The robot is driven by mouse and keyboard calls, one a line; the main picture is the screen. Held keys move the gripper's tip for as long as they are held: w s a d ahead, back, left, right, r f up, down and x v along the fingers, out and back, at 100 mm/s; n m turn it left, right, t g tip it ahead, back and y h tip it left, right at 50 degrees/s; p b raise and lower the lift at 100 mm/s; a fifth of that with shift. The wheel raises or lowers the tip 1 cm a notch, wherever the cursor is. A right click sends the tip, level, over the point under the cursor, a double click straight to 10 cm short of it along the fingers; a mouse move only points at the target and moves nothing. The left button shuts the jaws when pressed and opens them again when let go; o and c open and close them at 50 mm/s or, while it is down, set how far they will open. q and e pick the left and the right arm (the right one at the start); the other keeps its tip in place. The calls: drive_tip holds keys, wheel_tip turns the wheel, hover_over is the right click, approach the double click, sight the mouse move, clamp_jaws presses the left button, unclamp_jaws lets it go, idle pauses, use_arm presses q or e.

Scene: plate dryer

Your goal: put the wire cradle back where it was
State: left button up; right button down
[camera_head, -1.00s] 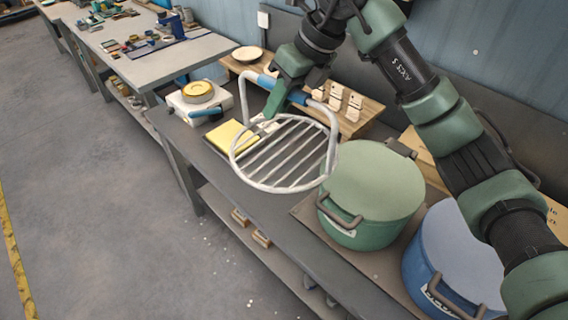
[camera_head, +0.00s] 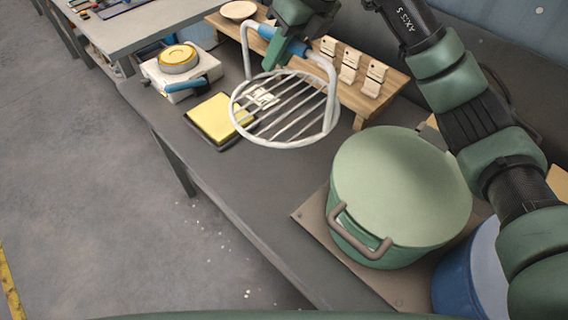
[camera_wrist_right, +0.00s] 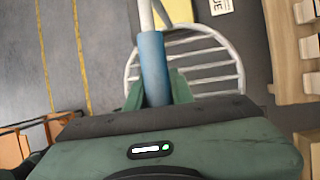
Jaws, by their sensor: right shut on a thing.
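The wire cradle (camera_head: 282,143) is a white round wire rack with a tall bail handle and a blue grip (camera_head: 278,42). My right gripper (camera_head: 277,54) is shut on the blue grip at the top of the handle. The cradle hangs above the bench (camera_head: 262,195), left of the green lidded pot (camera_head: 400,185), and overlaps the yellow pad's right edge in the picture. In the right wrist view, the blue grip (camera_wrist_right: 152,65) lies between my fingers, with the cradle's bars (camera_wrist_right: 205,62) beyond. My left gripper is not in view.
A yellow pad (camera_head: 215,118) lies on a dark tray at the bench's front edge. A white device with a yellow disc (camera_head: 178,56) stands left. A wooden shelf with several cards (camera_head: 375,78) is behind. A blue pot (camera_head: 455,285) stands at lower right. Bench in front of the cradle is clear.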

use_arm(q)
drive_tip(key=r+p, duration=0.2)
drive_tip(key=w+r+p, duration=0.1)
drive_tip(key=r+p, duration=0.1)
drive_tip(key=p, duration=0.1)
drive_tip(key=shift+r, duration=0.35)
use_arm(e)
wheel_tip(320, 180, down, 20)
drive_tip(key=shift+w+f, duration=0.2)
drive_tip(key=shift+f, duration=0.05)
drive_tip(key=shift+f+b, duration=0.55)
drive_tip(key=shift+f, duration=0.1)
drive_tip(key=c, duration=1.2)
unclamp_jaws()
drive_tip(key=shift+c, duration=0.2)
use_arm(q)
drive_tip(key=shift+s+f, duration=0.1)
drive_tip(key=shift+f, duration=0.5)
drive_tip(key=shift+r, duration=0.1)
use_arm(e)
drive_tip(key=shift+r, duration=0.1)
